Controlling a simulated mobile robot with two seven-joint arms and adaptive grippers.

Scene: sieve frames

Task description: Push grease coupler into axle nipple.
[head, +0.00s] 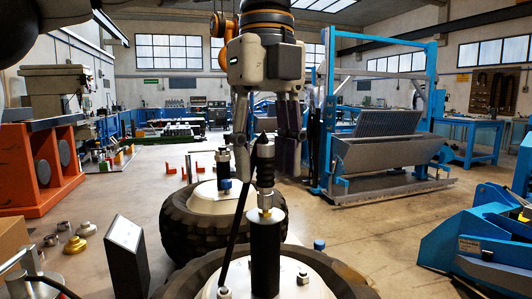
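My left gripper (264,160) points straight down from the top middle of the head view. Its two fingers stand on either side of the dark grease coupler (264,172) and look closed on it; the contact faces are hidden. The coupler is upright. A black hose (236,230) runs down from it to the left. Directly below, the brass axle nipple (266,213) tops a black upright post (265,255). The coupler's lower end is right at the nipple; I cannot tell how far over it it sits. My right gripper is not in view.
The post stands at the white hub of the near wheel (340,280); a second wheel (185,225) lies behind. A dark angled box (127,255) stands left, with brass fittings (75,245) beyond. Blue machinery (480,245) is at right. Open floor lies between.

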